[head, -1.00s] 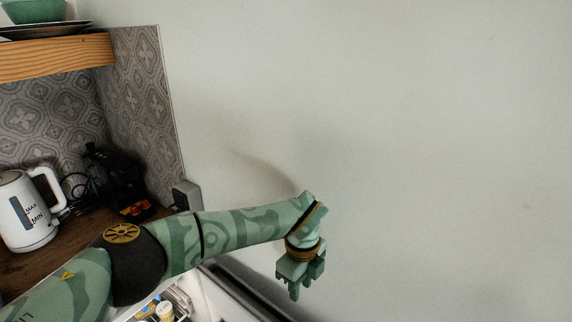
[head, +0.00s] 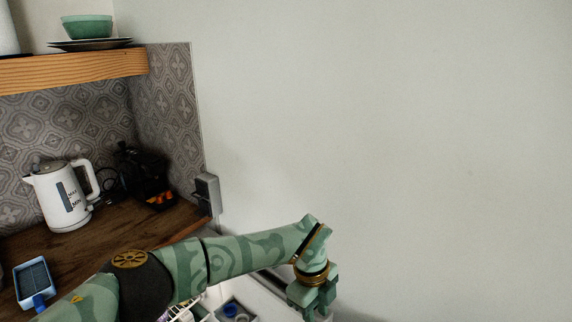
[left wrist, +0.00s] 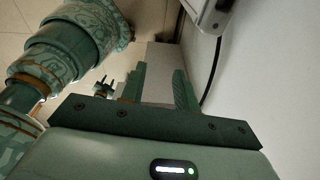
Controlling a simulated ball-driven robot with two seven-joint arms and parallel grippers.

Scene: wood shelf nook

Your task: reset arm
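My left arm reaches in from the left in the head view, in front of the counter and the white wall. Its left gripper (head: 317,302) hangs low near the bottom edge, pointing down. In the left wrist view the left gripper (left wrist: 160,85) has its two fingers apart with nothing between them; it is open and empty.
A white kettle (head: 62,205), a dark appliance (head: 145,178) and a blue-edged tray (head: 33,278) stand on the wooden counter (head: 100,240). A shelf (head: 75,69) holds plates and a green bowl (head: 88,26). The white wall (head: 400,130) is bare.

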